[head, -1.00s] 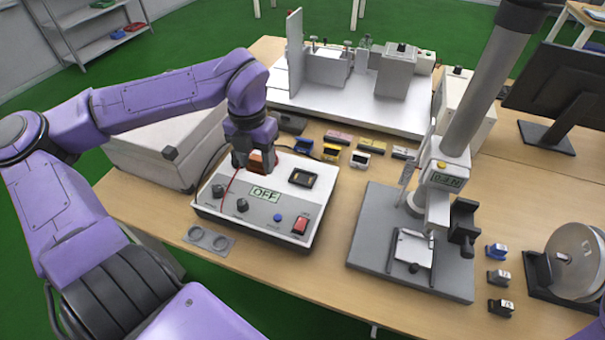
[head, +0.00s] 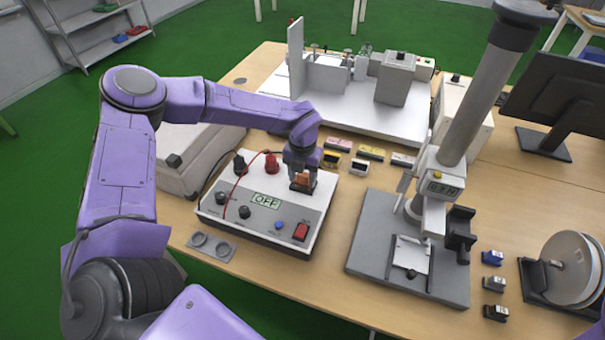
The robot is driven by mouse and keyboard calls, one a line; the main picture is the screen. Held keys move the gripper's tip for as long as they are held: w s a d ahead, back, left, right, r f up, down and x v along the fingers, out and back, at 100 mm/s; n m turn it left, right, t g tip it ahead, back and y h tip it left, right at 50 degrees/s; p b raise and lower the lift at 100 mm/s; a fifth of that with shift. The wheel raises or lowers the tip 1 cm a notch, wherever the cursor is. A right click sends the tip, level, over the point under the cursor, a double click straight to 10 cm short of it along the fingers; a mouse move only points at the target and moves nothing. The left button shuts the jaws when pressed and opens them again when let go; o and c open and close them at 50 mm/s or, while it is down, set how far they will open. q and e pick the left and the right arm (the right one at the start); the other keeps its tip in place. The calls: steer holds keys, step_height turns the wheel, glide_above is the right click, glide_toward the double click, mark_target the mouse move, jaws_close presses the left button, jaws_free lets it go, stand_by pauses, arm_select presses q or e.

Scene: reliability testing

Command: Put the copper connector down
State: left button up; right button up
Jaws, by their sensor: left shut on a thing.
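The copper connector (head: 302,179) is a small orange-brown piece, partly hidden between the fingers of my left gripper (head: 302,183). The gripper is shut on it and points down at the dark square socket at the right of the white-topped box's top face. I cannot tell whether the connector touches the socket. The box (head: 213,206) has a grey front with a display reading OFF (head: 266,200). My right gripper is not in view.
A grey test stand (head: 361,258) with a column is to the right. A flat plate with two rings (head: 211,247) lies in front.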

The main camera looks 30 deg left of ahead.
mark_target(303, 175)
arm_select(q)
steer(key=shift+f+b, duration=0.5)
steer(key=shift+f, duration=0.1)
steer(key=o, duration=1)
steer(key=shift+r, duration=0.1)
steer(key=shift+o, duration=0.2)
steer(key=shift+r+p, duration=0.35)
steer(key=shift+r, duration=0.05)
step_height(303, 175, up, 12)
steer(key=b, duration=0.1)
steer(key=shift+r, duration=0.2)
